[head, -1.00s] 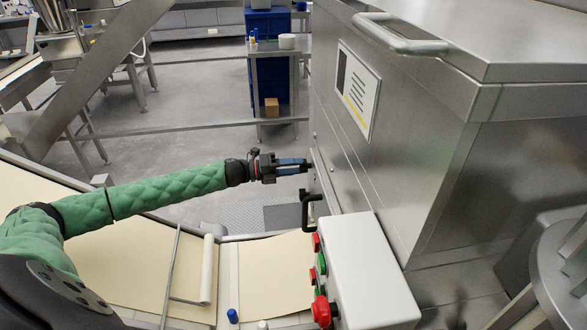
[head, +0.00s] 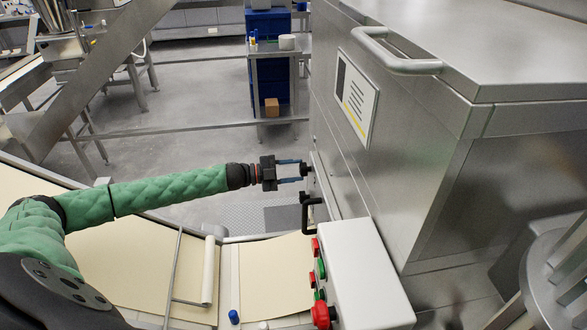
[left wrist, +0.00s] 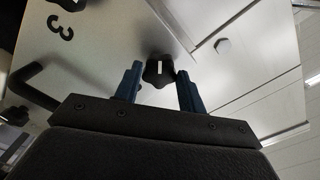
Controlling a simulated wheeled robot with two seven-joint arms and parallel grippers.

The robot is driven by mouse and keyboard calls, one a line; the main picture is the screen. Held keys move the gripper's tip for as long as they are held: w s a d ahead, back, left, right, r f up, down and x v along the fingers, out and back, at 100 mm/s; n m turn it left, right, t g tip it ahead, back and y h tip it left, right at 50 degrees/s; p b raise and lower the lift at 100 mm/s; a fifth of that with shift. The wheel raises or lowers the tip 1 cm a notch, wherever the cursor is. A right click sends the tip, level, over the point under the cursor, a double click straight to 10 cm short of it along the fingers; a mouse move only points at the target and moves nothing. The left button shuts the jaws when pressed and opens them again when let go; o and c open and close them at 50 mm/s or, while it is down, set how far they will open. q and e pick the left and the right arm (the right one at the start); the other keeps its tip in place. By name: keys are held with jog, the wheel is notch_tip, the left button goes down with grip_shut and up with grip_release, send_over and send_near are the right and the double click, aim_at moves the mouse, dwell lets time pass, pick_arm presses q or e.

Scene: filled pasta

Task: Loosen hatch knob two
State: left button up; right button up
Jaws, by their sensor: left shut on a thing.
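My left gripper (head: 300,170) reaches from the left to the side of the large steel machine (head: 400,150). Its two blue fingers are shut on a black lobed hatch knob (left wrist: 158,70), which sits between the fingertips in the left wrist view and has a white mark on its face. In the head view only a small dark bit of this knob shows at the fingertips. Another black knob (left wrist: 70,4) is at the top left of the wrist view, beside a printed "3". I cannot read a number for the held knob. My right gripper is not in view.
A black bent handle (head: 311,211) stands just below the gripper; it also shows at the left in the wrist view (left wrist: 35,85). A white control box (head: 365,275) with red and green buttons is below it. A belt with pale dough sheet (head: 270,275) runs beneath.

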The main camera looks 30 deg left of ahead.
pick_arm(q)
jog(key=n+p, duration=0.2)
jog(key=n, duration=0.3)
jog(key=shift+n, duration=0.3)
jog(key=shift+f, duration=0.1)
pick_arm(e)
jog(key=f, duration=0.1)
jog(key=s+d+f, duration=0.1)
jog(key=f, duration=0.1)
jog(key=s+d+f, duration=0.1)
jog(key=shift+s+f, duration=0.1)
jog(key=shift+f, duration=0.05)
pick_arm(q)
jog(key=shift+n, duration=0.3)
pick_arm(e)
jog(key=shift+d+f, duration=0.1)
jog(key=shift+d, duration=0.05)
pick_arm(q)
jog(key=o, duration=1)
jog(key=shift+c, duration=0.2)
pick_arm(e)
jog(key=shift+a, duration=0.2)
pick_arm(q)
jog(key=shift+s+a, duration=0.1)
jog(key=shift+s, duration=0.05)
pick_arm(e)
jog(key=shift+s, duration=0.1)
